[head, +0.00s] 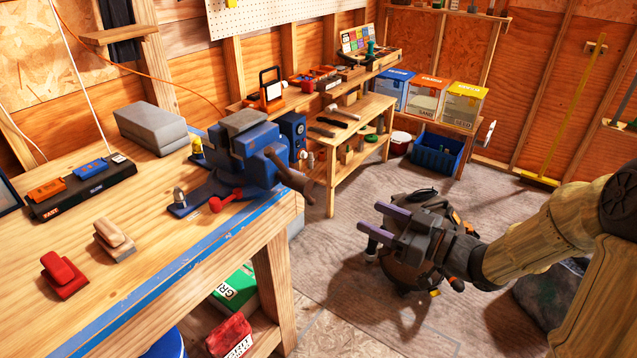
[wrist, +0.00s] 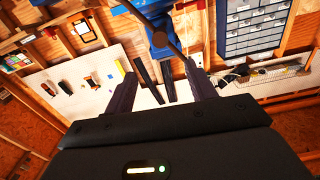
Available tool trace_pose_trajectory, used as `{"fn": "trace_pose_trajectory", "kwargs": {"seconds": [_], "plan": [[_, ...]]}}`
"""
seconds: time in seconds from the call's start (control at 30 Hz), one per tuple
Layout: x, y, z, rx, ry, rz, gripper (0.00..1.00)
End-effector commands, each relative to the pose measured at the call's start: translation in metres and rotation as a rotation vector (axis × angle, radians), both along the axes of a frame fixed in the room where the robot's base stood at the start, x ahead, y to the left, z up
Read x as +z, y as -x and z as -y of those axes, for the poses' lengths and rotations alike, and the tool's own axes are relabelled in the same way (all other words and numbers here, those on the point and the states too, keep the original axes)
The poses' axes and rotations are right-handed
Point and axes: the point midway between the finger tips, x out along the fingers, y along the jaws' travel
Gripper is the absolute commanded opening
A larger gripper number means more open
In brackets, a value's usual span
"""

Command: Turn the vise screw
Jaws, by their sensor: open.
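The blue vise (head: 262,150) is mounted at the front right corner of the workbench (head: 150,235). Its dark screw end and handle bar (head: 296,180) stick out past the bench edge, toward my gripper. My gripper (head: 370,217) is open and empty. It is to the right of the vise handle and apart from it, over the floor, with its fingers pointing left. In the wrist view, part of the blue vise (wrist: 160,40) and a slanted dark bar (wrist: 176,38) show at the top, beyond the fingertips (wrist: 160,72).
A red clamp-like block (head: 64,275), a tan one (head: 114,238) and a charger strip (head: 80,187) lie on the bench. A lower shelf bench (head: 350,128) stands behind the vise. A blue crate (head: 437,152) is on the floor. Floor between gripper and bench looks clear.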

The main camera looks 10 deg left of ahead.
Motion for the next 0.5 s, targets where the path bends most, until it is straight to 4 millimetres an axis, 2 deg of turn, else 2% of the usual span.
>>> {"fn": "trace_pose_trajectory", "kwargs": {"seconds": [0.27, 0.5], "plan": [[0.0, 0.0, -0.001, 0.001, 0.001, 0.002, 0.56], [0.0, -0.008, -0.022, 0.005, 0.0, 0.003, 0.56]]}}
